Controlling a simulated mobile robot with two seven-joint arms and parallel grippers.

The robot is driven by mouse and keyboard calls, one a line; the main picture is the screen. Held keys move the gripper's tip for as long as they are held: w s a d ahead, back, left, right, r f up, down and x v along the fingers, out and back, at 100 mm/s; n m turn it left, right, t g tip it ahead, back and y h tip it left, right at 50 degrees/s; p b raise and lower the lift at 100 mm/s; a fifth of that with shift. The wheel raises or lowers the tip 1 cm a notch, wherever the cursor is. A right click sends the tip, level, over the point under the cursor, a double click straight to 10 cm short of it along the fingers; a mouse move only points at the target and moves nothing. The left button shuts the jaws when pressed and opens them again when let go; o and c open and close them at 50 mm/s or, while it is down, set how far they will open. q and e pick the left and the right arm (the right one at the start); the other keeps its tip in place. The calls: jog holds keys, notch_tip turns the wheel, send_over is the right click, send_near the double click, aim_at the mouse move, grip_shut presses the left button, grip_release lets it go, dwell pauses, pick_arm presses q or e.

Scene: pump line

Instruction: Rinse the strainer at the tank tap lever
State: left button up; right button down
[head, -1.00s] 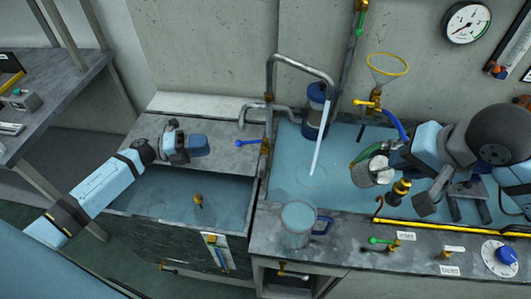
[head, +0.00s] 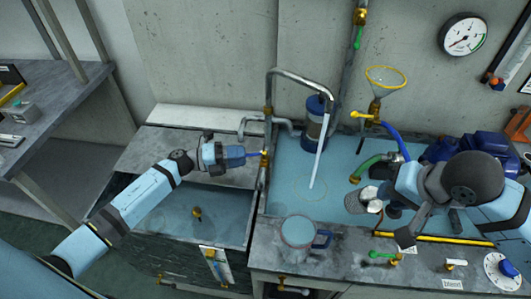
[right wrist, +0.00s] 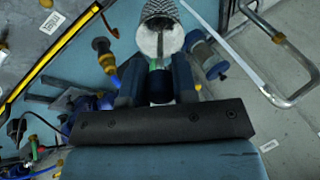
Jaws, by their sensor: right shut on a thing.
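The blue tap lever (head: 251,154) sticks out left from a brass valve on the pipe between the two tanks in the head view. My left gripper (head: 228,157) is at the lever's free end, its fingers overlapping it; whether they are closed is unclear. The metal mesh strainer (head: 367,199) is over the right tank, near its front edge. My right gripper (head: 384,201) is shut on the strainer's handle. In the right wrist view, the strainer (right wrist: 160,22) extends beyond the fingers of my right gripper (right wrist: 158,82), its pale cup end towards the camera.
A clear jug (head: 298,232) stands on the front ledge. A blue-capped canister (head: 316,122) and a funnel (head: 385,77) are behind. The left tank (head: 165,212) holds water.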

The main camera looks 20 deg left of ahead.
pick_arm(q)
jog(key=shift+x, duration=0.85)
pick_arm(e)
jog(key=shift+r, duration=0.1)
